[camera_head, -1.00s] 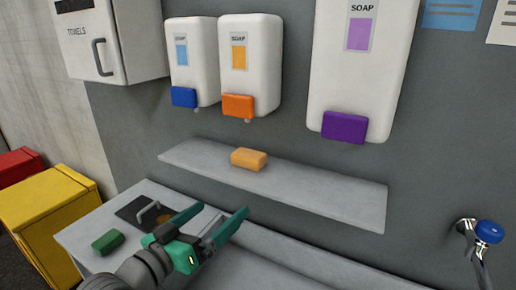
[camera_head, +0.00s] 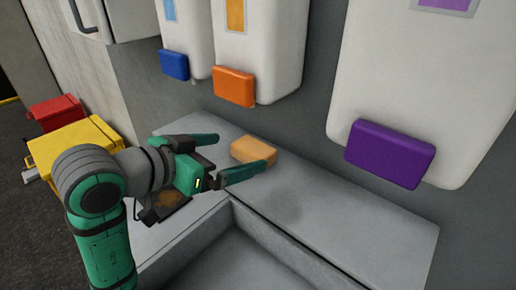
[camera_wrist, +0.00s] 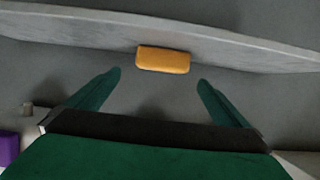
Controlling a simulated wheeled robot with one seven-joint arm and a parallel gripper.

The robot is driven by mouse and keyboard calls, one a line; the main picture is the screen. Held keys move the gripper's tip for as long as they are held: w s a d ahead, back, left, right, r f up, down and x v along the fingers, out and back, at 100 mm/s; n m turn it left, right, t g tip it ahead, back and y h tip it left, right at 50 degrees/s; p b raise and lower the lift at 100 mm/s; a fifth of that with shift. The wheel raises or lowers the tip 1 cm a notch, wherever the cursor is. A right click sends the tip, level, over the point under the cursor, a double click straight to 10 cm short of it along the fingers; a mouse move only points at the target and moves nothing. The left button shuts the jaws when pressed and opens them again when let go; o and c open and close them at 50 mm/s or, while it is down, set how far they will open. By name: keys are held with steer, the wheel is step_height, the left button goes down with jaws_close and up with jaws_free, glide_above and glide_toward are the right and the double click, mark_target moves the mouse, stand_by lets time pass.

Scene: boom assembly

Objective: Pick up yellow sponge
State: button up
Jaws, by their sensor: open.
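The yellow sponge (camera_head: 254,150) is a small yellow-orange block lying on the grey wall shelf (camera_head: 330,205), below the soap dispensers. In the wrist view the sponge (camera_wrist: 163,60) is ahead of my fingers, near the middle, at the shelf's edge. My gripper (camera_head: 232,157) is open with nothing between its fingers. In the head view its fingers point toward the sponge, and one fingertip overlaps the sponge's lower right side in the picture. In the wrist view the sponge lies beyond both fingertips, apart from them.
White soap dispensers with blue (camera_head: 174,65), orange (camera_head: 234,87) and purple (camera_head: 390,154) push bars hang above the shelf. A grey sink basin (camera_head: 225,262) lies below. Yellow (camera_head: 75,146) and red (camera_head: 57,112) bins stand at the left.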

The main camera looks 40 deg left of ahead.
mark_target(254, 146)
steer(key=x, duration=0.3)
steer(key=shift+w, duration=0.15)
steer(key=shift+w+a+f, duration=0.15)
steer(key=shift+w, duration=0.1)
steer(key=x, duration=0.4)
steer(key=shift+w, duration=0.25)
steer(key=c, duration=1.2)
